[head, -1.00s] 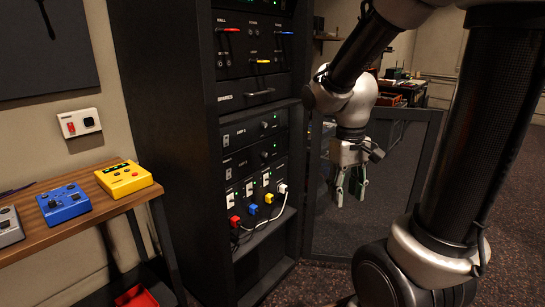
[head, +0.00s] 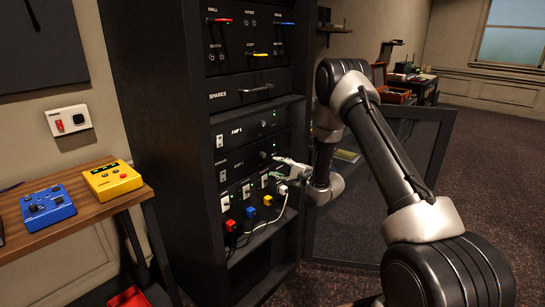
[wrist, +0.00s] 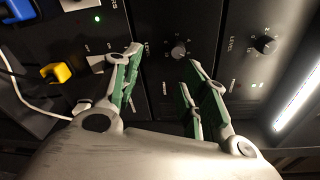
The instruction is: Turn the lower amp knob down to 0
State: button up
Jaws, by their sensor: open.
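The lower amp knob (wrist: 180,50) is a small dark round knob on the AMP 2 panel, with scale marks around it. It also shows in the head view (head: 264,154), just left of my gripper (head: 279,160). In the wrist view my gripper (wrist: 163,58) is open, its green-padded fingers to either side of the knob and nearer the camera. The knob looks apart from both fingers. I cannot read its setting. The upper amp knob (wrist: 265,44) is beyond the right finger, beside a LEVEL label.
Below the amps are white switches and red, blue (head: 250,212) and yellow plugs (head: 268,200), with a white plug and cable (head: 284,190) close under my gripper. The open rack door (head: 375,200) stands to the right. A bench with pedals (head: 112,179) is at left.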

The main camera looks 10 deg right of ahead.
aim_at(264, 156)
jog(key=w+a, duration=0.1)
jog(key=w, duration=0.1)
jog(key=w+a+r+m, duration=0.1)
jog(key=w+a, duration=0.1)
jog(key=w+a+r+m, duration=0.1)
jog(key=w, duration=0.1)
jog(key=shift+w+a+t, duration=0.15)
jog(key=shift+w+t, duration=0.15)
jog(key=shift+t, duration=0.1)
grip_shut()
